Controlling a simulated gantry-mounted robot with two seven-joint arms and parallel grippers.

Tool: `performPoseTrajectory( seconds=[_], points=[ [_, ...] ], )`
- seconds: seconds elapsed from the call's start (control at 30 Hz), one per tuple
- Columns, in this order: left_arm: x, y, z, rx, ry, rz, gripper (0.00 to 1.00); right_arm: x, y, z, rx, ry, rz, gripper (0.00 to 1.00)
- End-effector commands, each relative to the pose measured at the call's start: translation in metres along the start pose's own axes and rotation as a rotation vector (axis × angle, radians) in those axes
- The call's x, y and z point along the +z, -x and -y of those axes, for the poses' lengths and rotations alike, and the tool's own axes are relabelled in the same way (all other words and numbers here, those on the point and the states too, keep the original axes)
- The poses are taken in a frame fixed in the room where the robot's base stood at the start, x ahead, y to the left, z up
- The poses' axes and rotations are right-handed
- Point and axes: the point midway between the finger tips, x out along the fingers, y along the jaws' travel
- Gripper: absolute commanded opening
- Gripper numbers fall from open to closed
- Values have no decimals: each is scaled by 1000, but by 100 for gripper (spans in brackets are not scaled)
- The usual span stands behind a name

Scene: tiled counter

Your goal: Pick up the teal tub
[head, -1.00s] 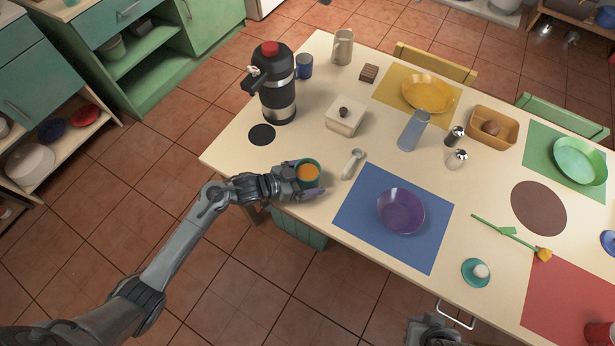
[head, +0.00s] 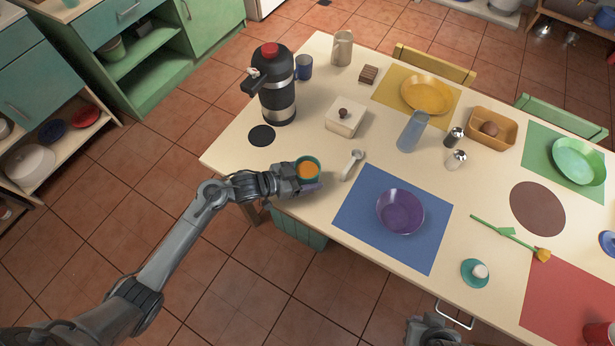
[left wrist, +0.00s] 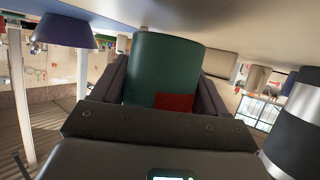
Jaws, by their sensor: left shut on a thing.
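The teal tub (head: 318,163) is a small round vessel with an orange top surface, near the table's front left edge. My left gripper (head: 304,180) is shut on the teal tub, with its fingers on either side. In the left wrist view the tub (left wrist: 165,58) stands between the two dark fingers, with a red patch low on its side. I cannot tell whether its base touches the table. My right gripper (head: 432,330) shows only in part at the bottom edge, and its fingers are not clear.
A white spoon (head: 351,165) lies just right of the tub. A black flask (head: 277,88) and black disc (head: 261,136) stand behind it. A blue mat (head: 365,225) with a purple bowl (head: 400,211) lies to the right. A white lidded box (head: 346,122) is farther back.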

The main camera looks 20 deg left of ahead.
Motion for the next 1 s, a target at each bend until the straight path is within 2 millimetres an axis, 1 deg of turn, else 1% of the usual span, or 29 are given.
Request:
performPoseTrajectory(
  seconds=[0.03,0.1,0.2,0.5,0.7,0.83,1.0],
  points=[
    [-11,4,0,-1,-4,-4,33,-1,3,0,0,0,0,0],
    [-24,10,0,-1,-5,-4,33,-2,6,0,0,0,0,0],
    [-40,-3,-16,3,-2,-7,33,-2,6,0,1,1,0,0],
    [-87,-31,-55,1,-1,-7,33,-2,8,-2,4,5,1,0],
    [-107,-42,-71,1,0,-5,33,-2,9,-2,6,8,1,0],
    [-113,-46,-76,0,1,-4,33,-2,9,-2,6,8,2,0],
    [-116,-48,-79,-1,0,-3,33,-2,9,-2,6,8,2,0]
  ],
)
